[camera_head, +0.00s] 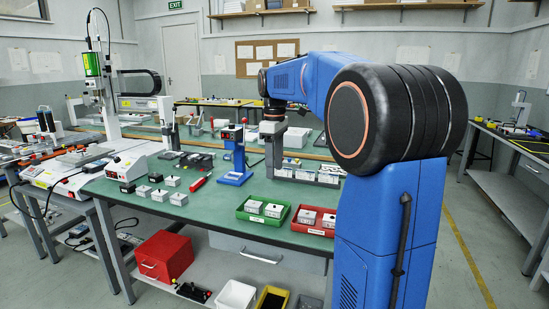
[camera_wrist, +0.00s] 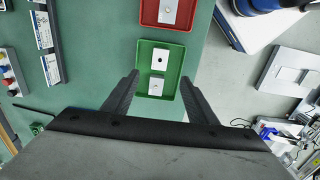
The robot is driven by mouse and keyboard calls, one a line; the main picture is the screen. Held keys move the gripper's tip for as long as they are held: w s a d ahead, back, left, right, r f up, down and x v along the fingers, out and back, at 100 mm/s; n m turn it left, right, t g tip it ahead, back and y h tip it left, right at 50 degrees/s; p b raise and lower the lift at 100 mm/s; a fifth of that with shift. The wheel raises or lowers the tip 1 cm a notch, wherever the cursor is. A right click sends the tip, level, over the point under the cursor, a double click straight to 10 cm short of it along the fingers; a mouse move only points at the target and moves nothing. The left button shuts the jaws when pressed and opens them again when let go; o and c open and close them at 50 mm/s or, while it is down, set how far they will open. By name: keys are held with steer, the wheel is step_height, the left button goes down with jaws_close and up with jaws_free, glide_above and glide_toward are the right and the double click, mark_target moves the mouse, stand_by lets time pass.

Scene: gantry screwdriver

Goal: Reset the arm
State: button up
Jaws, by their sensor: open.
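My arm is blue with a black joint and reaches over the green-topped table (camera_head: 213,214). My gripper (camera_wrist: 157,82) is open and empty in the wrist view, with its two dark fingers spread apart. Below it and between the fingers is the green tray (camera_wrist: 143,58), which holds two small white-grey blocks. In the head view the green tray (camera_head: 262,221) lies at the table's front edge. The gripper's fingers are not clearly seen in the head view.
A red tray (camera_head: 298,231) with blocks lies right of the green one; it also shows in the wrist view (camera_wrist: 151,22). Several loose blocks, a red screwdriver-like tool (camera_head: 200,183) and a blue stand (camera_head: 235,178) are on the table. A gantry machine (camera_head: 106,95) stands at left.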

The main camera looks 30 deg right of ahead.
steer(key=shift+r, duration=1.3)
steer(key=s+a+f+m+t, duration=0.1)
steer(key=s+a+f+m, duration=0.15)
steer(key=s+a, duration=0.4)
steer(key=s+a+f+m+t, duration=0.15)
steer(key=s+a+f, duration=0.25)
steer(key=s, duration=0.6)
steer(key=s+a+f+m+t, duration=0.2)
steer(key=s+a+f, duration=0.3)
steer(key=s+f, duration=0.8)
steer(key=shift+s+a+m, duration=0.15)
steer(key=shift+s+m, duration=0.2)
steer(key=shift+m, duration=0.45)
steer(key=shift+c, duration=0.4)
